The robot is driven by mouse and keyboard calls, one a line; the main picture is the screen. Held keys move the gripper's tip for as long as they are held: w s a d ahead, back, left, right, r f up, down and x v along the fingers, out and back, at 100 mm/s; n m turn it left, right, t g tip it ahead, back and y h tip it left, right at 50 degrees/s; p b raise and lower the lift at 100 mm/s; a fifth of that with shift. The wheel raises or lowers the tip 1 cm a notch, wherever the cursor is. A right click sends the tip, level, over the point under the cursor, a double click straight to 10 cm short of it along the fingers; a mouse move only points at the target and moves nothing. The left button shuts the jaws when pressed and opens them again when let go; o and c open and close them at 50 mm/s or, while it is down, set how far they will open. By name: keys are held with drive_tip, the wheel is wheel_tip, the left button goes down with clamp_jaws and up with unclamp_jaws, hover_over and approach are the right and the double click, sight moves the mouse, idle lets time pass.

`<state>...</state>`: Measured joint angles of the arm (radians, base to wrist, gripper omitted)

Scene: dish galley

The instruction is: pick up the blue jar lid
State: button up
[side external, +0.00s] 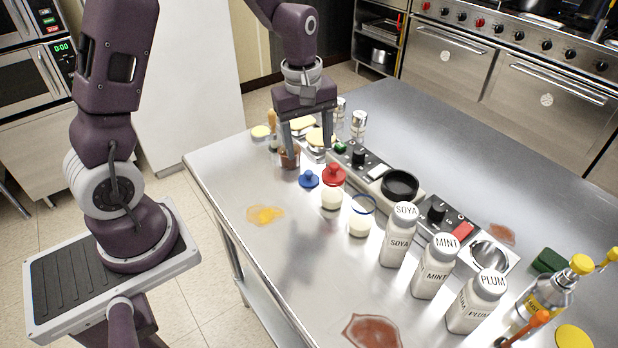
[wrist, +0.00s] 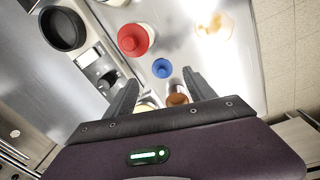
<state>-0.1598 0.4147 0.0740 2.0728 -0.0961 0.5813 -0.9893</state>
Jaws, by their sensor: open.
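The blue jar lid (side external: 309,179) is a small round lid with a knob, lying on the steel counter just left of the red lid (side external: 333,174). In the wrist view the blue lid (wrist: 162,68) shows near the line between my fingertips, slightly beyond them, fully visible. My gripper (side external: 306,150) is open and empty, pointing down above the counter, behind the blue lid in the side view. One finger overlaps a brown cup (side external: 290,158) there; I cannot tell if they touch. In the wrist view the cup (wrist: 177,97) sits by the right finger (wrist: 160,80).
White jars (side external: 332,199) stand in front of the red lid. A control panel with a black pan (side external: 400,185) runs along the right. Labelled shakers (side external: 398,237) stand nearer the camera. A yellow spill (side external: 265,214) lies left, on otherwise clear counter.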

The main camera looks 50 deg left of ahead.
sight(308, 172)
drive_tip(key=shift+n, duration=0.7)
drive_tip(key=f, duration=0.3)
drive_tip(key=w+a+f, duration=0.1)
drive_tip(key=f, duration=0.3)
drive_tip(key=a+f, duration=0.1)
drive_tip(key=f, duration=0.2)
drive_tip(key=shift+w+f, duration=0.15)
drive_tip(key=shift+w, duration=0.05)
clamp_jaws()
